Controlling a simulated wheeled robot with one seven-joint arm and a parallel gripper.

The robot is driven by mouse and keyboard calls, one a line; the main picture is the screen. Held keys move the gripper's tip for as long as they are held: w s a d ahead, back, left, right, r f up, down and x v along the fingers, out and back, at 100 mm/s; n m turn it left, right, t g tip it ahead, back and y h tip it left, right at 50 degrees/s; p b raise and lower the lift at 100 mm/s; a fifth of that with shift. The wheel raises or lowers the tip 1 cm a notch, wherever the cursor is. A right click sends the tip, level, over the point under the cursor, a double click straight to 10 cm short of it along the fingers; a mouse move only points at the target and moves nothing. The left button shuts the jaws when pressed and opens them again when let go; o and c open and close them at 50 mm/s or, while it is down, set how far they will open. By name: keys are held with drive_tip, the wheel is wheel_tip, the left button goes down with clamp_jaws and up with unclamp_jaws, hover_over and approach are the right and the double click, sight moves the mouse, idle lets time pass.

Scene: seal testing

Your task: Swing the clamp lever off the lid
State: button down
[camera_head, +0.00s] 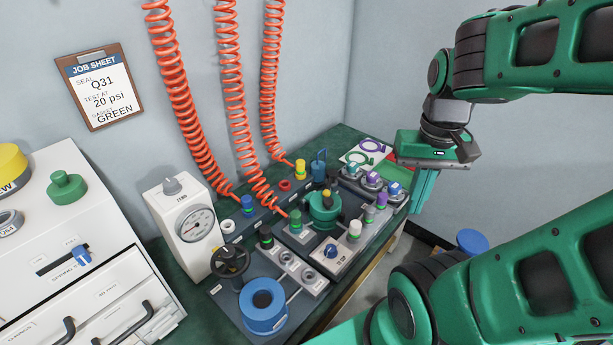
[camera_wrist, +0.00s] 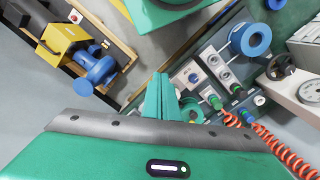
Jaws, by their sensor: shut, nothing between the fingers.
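The green round test chamber (camera_head: 322,212) sits on the grey fixture in the middle of the bench. Its top carries a dark part and a yellow part; which of these is the clamp lever, and where the lid's edge lies, is too small to tell. In the wrist view a green round part (camera_wrist: 192,110), probably the chamber, is partly hidden behind my fingers. My gripper (camera_head: 422,208) is shut and empty, fingers pointing down, to the right of the chamber and apart from it. It also shows in the wrist view (camera_wrist: 160,78).
A white gauge box (camera_head: 190,232), a black handwheel (camera_head: 230,262) and a blue spool (camera_head: 263,318) stand at the bench's near left. Orange coiled hoses (camera_head: 232,80) hang over its back. Several coloured fittings crowd around the chamber. A white drawer cabinet (camera_head: 75,240) stands at left.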

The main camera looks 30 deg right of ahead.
drive_tip(key=w+d+f+m+g+h, duration=0.1)
drive_tip(key=w+m+h, duration=0.15)
drive_tip(key=w, duration=1.65)
drive_tip(key=w+a+f+h, duration=0.1)
drive_tip(key=w+a+f, duration=0.2)
drive_tip(key=w, duration=0.3)
drive_tip(key=w+a+f+h, duration=0.2)
drive_tip(key=w+a+f, duration=0.2)
drive_tip(key=w, duration=0.2)
drive_tip(key=w+a+f+t+h, duration=0.1)
drive_tip(key=w+a+f, duration=0.3)
drive_tip(key=w, duration=0.3)
approach(329, 184)
drive_tip(key=w+f, duration=0.2)
drive_tip(key=f, duration=0.1)
drive_tip(key=w+f, duration=0.1)
drive_tip(key=f, duration=0.1)
drive_tip(key=shift+w+a+f, duration=0.1)
drive_tip(key=shift+w+a, duration=0.1)
drive_tip(key=shift+a, duration=0.15)
drive_tip(key=shift+s+d+f, duration=0.15)
drive_tip(key=shift+s+d, duration=0.65)
drive_tip(key=shift+s+d+f, duration=0.2)
drive_tip(key=shift+s+d, duration=0.2)
drive_tip(key=shift+d, duration=0.1)
